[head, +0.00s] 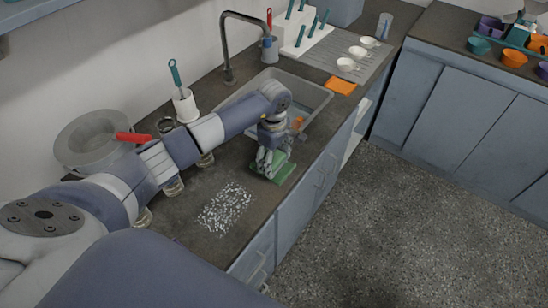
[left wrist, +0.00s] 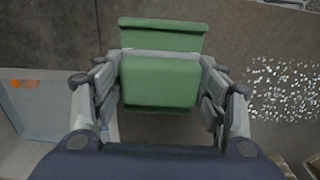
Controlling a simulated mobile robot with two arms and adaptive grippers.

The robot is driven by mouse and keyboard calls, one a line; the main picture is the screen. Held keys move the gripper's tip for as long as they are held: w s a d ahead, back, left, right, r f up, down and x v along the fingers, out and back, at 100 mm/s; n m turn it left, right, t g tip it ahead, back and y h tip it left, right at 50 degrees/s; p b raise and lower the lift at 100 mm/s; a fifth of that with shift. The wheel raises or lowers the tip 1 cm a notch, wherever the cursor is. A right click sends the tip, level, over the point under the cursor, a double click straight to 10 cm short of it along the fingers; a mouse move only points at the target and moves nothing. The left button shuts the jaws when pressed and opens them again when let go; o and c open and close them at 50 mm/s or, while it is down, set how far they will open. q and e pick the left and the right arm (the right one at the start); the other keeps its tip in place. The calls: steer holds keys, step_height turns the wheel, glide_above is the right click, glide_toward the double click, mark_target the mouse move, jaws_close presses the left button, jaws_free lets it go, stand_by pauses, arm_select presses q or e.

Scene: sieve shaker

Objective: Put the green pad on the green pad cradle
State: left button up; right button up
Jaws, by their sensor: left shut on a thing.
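The green pad (left wrist: 160,80) is between the fingers of my left gripper (left wrist: 160,88) in the left wrist view. My left gripper (head: 270,163) points down over the counter in front of the sink in the head view. A wider green piece, seemingly the green pad cradle (left wrist: 162,37), shows behind the pad, with a pale strip between them. In the head view, green (head: 282,176) shows under the fingers, and pad and cradle are hard to separate there. I cannot tell whether the pad touches the cradle. My right gripper is not in view.
White specks (head: 225,208) lie scattered on the counter near the gripper. The sink (head: 322,95) with its tap (head: 228,50) is behind it. An orange cloth-like piece (head: 340,86) and white cups (head: 347,65) lie beyond. A grey round bin (head: 88,145) stands at left.

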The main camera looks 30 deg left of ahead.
mark_target(274, 159)
arm_select(q)
steer(key=shift+f, duration=0.2)
steer(key=o, duration=0.9)
steer(key=shift+o, duration=0.2)
steer(key=shift+r, duration=0.45)
step_height(274, 159, up, 12)
steer(key=b, duration=0.3)
steer(key=shift+f, duration=0.25)
